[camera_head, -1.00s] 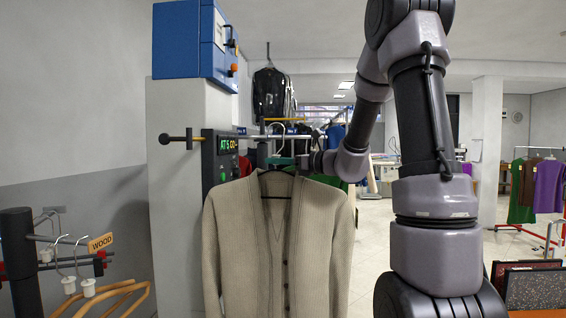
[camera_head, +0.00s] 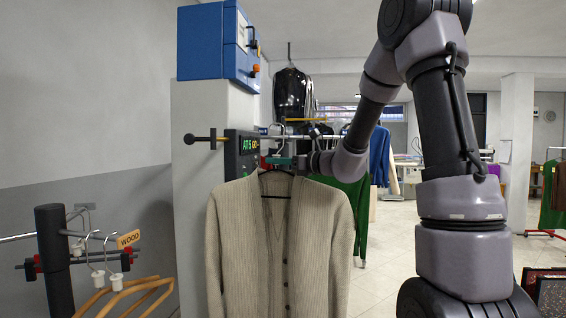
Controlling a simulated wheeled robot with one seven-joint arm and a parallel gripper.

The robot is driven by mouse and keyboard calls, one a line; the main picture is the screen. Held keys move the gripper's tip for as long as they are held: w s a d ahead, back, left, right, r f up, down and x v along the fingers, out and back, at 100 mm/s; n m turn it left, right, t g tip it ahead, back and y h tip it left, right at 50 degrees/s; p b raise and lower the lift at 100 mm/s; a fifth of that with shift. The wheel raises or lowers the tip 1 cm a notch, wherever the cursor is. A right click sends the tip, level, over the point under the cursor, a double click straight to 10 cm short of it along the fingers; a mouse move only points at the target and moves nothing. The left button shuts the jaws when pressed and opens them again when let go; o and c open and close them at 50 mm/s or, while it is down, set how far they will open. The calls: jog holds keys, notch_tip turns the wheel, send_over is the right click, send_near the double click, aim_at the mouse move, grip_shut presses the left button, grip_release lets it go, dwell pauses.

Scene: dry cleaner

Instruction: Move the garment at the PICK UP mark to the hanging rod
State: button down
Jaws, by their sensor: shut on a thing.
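A beige button-front cardigan (camera_head: 282,245) hangs upright from a dark hanger in the middle of the view. My gripper (camera_head: 282,160) is at the hanger's hook, just above the collar, and is shut on the hanger. Its fingers are small and partly hidden at this distance. A metal rod (camera_head: 305,137) runs sideways behind and above the cardigan. I cannot tell whether it is the task's hanging rod. The PICK UP mark is not in view.
A pale pillar (camera_head: 200,200) with a blue box (camera_head: 215,42) and a lit display panel (camera_head: 247,146) stands left of the cardigan. At the lower left is a rack (camera_head: 55,262) with wooden hangers (camera_head: 125,290) and a WOOD tag (camera_head: 128,238). Open floor (camera_head: 385,270) lies to the right.

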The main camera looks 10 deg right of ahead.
jog(key=shift+w+a, duration=0.75)
jog(key=shift+a, duration=1.25)
jog(key=shift+w+a, duration=0.7)
jog(key=shift+a, duration=1.35)
jog(key=shift+w+a, duration=0.75)
jog(key=shift+a, duration=1.25)
jog(key=shift+a, duration=0.2)
jog(key=shift+w+a, duration=0.2)
jog(key=shift+a, duration=0.15)
jog(key=shift+a, duration=0.15)
jog(key=shift+w+a, duration=0.35)
jog(key=shift+a, duration=0.55)
jog(key=shift+w+a, duration=0.3)
jog(key=shift+a, duration=0.6)
jog(key=shift+w+a, duration=0.35)
jog(key=shift+a, duration=0.55)
jog(key=shift+f, duration=0.2)
jog(key=shift+f, duration=1.4)
jog(key=shift+f, duration=0.2)
